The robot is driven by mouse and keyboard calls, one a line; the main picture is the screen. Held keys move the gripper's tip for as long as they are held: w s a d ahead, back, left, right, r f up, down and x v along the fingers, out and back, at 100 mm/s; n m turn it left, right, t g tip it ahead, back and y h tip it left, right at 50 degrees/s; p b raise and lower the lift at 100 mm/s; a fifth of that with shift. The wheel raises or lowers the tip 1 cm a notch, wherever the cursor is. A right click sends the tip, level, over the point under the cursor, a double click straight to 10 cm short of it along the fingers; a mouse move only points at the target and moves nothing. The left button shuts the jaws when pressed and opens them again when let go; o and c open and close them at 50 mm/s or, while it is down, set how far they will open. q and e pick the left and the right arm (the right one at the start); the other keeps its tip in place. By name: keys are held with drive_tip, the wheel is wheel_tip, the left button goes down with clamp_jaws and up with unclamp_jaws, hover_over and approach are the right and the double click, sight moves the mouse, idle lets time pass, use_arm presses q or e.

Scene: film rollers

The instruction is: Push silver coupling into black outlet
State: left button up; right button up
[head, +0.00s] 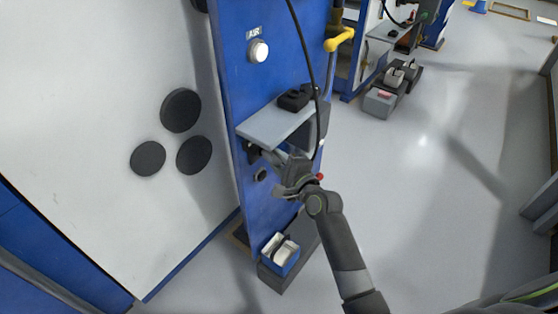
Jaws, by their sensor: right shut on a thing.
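My right gripper (272,157) is just under the grey shelf, in front of the blue panel (222,60). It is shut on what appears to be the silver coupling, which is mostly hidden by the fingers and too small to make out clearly. A black hose (303,45) hangs from above and runs down to the right gripper. A dark round outlet (251,152) is on the blue panel near the fingertips, partly hidden. I cannot tell whether the coupling touches it. Another dark round fitting (260,174) is just below. My left gripper is not in view.
The grey shelf (262,131) juts out directly above the gripper, with a black object (294,98) on it. A white knob (258,51) under an AIR label and a yellow handle (339,40) are higher up. A bin (283,259) stands below.

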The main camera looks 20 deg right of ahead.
drive_tip(key=shift+w+a, duration=0.35)
drive_tip(key=shift+w, duration=0.1)
drive_tip(key=o, duration=1.2)
drive_tip(key=shift+c, duration=0.2)
drive_tip(key=v, duration=1.7)
drive_tip(key=shift+s, duration=0.15)
